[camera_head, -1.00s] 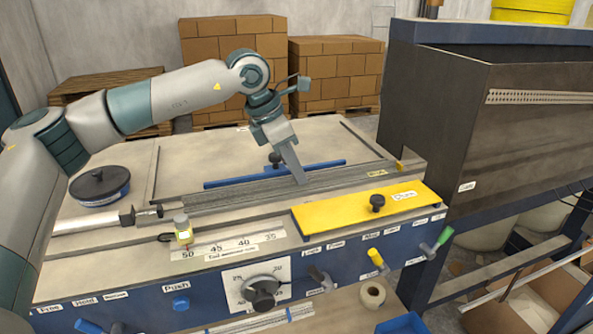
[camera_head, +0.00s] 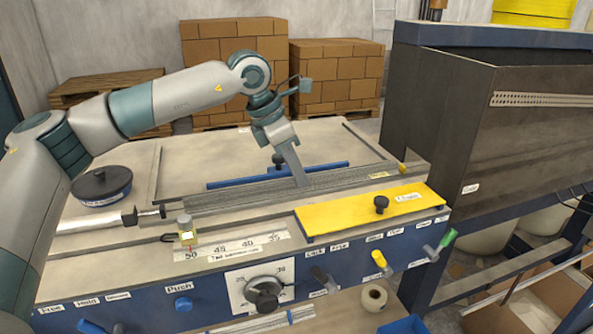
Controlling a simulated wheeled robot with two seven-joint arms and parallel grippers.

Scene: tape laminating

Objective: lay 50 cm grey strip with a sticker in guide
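My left gripper (camera_head: 300,182) points down at the middle of the long grey guide (camera_head: 235,198) on the machine table, its fingertips at the guide's strips. Its fingers look close together, but I cannot tell whether they hold a strip. Long thin grey strips lie along the guide; I cannot single out one with a sticker there. A small yellowish label (camera_head: 378,175) shows at the guide's right part. My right gripper is not in view.
A blue bar with a black knob (camera_head: 277,160) lies behind the guide. A yellow plate (camera_head: 365,212) with a black knob is in front at the right. A round black-lidded pot (camera_head: 100,185) stands at the left. A dark cabinet (camera_head: 520,140) bounds the right side.

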